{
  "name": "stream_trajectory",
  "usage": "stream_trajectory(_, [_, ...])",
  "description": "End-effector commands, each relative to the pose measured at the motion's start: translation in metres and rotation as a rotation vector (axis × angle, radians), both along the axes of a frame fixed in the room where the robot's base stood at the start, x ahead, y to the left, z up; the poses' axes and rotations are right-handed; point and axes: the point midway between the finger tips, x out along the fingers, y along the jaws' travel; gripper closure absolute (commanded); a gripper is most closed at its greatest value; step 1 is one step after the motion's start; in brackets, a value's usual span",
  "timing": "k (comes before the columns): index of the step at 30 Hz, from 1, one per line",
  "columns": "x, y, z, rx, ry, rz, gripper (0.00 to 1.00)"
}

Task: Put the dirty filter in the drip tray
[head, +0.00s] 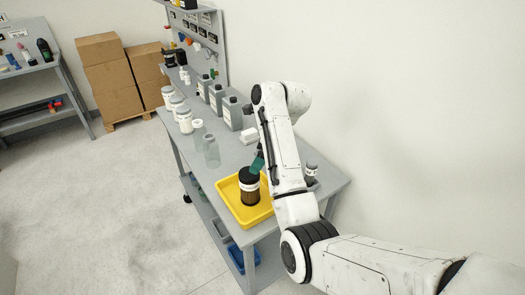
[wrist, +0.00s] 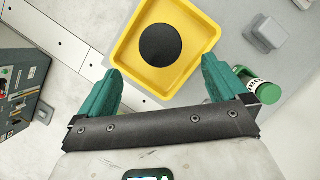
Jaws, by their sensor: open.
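The dirty filter (head: 249,186) is a dark cylinder with a black top and a brown pleated side. It stands upright inside the yellow drip tray (head: 229,192) on the grey bench. In the wrist view its round black top (wrist: 166,45) shows within the tray (wrist: 131,48), clear of the walls. My gripper (head: 258,162) has green fingers and is above the tray's far side in the head view. In the wrist view my gripper (wrist: 161,68) is open and empty, its fingers spread apart with the filter beyond them. The filter's underside is hidden.
A small jar (head: 311,171) stands right of my arm; a green-and-white container (wrist: 258,87) lies right of my fingers in the wrist view. A clear jar (head: 211,152), white-lidded jars and grey canisters (head: 233,113) stand farther back.

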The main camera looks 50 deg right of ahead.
Motion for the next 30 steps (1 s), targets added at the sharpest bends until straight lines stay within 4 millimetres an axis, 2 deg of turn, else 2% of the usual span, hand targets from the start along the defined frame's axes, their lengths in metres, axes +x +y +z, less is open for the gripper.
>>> stream_trajectory(1, [-0.002, -0.001, 0.009, 0.000, 0.000, 0.000, 0.00])
stream_trajectory(3, [-0.004, -0.002, 0.014, -0.001, 0.000, 0.000, 0.00])
stream_trajectory(8, [-0.006, -0.003, 0.018, 0.000, 0.001, 0.000, 0.00])
stream_trajectory(11, [-0.008, -0.002, 0.015, -0.005, 0.002, 0.011, 0.00])
stream_trajectory(14, [-0.016, 0.006, 0.000, -0.043, 0.006, 0.088, 0.00])
stream_trajectory(17, [-0.036, 0.025, -0.029, -0.127, 0.011, 0.268, 0.00])
stream_trajectory(23, [-0.094, 0.070, -0.088, -0.324, 0.017, 0.768, 0.00])
stream_trajectory(27, [-0.146, 0.105, -0.120, -0.443, 0.017, 1.183, 0.00])
stream_trajectory(30, [-0.186, 0.128, -0.137, -0.513, 0.008, 1.495, 0.00])
